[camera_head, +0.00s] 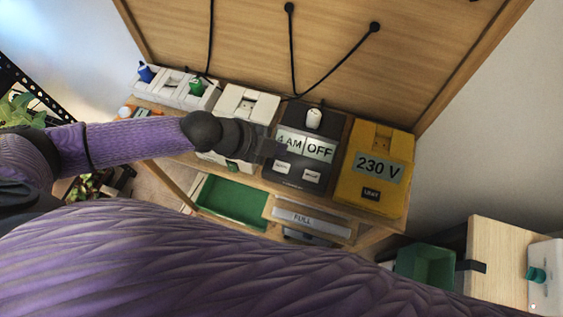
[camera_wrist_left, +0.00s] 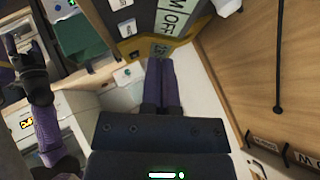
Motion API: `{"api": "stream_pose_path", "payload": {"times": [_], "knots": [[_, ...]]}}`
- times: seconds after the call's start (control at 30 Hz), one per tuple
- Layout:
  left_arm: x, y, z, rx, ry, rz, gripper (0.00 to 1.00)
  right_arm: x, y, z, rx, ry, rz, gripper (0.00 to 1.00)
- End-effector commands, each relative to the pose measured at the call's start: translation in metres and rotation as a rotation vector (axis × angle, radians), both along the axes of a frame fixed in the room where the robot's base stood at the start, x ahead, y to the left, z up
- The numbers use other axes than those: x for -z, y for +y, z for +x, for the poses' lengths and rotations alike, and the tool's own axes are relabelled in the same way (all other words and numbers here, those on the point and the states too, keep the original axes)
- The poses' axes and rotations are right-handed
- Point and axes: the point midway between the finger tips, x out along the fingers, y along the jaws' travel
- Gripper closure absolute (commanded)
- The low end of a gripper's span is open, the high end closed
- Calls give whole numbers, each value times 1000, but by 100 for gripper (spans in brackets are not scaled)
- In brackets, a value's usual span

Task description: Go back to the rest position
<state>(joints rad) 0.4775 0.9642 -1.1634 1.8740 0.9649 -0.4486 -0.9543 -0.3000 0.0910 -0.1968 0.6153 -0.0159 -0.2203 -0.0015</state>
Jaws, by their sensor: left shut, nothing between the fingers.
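My left gripper (camera_head: 268,149) reaches in from the left in the camera_head view. It is in front of the dark box (camera_head: 313,150) marked "4 AM" and "OFF"; whether it touches the box is unclear. In the left wrist view its two purple-grey fingers (camera_wrist_left: 162,82) lie side by side, shut, with nothing between them. A purple arm with a dark end part, which looks like my right one, shows at the left edge of the left wrist view. Its fingertips cannot be made out.
A yellow box (camera_head: 377,172) marked "230 V" stands right of the dark box, and white units (camera_head: 246,106) stand left. A wooden backboard (camera_head: 330,45) with black cords rises behind. A green tray (camera_head: 232,203) is below; a green bin (camera_head: 425,266) is lower right.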

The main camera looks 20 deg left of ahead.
Motion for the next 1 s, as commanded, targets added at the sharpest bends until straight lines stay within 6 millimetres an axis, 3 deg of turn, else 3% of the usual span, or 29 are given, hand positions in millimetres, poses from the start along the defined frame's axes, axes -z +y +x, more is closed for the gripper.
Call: {"api": "stream_pose_path", "payload": {"times": [0.37,0.53,0.63,0.77,0.87,1.0], "knots": [[0,0,0,0,0,0,100,0,-1,0,5,1,-1,11],[-8,-62,-37,-59,134,-92,100,0,6,1,11,-3,12,11],[-19,-78,-50,-227,226,-138,100,0,9,1,12,-4,17,11],[-25,-63,-60,-534,347,-166,100,0,9,1,12,-2,18,11],[-22,-34,-72,-811,446,-165,100,0,9,1,12,-3,17,11],[-14,15,-104,-1210,575,-126,100,0,8,1,11,-4,16,11]]}}
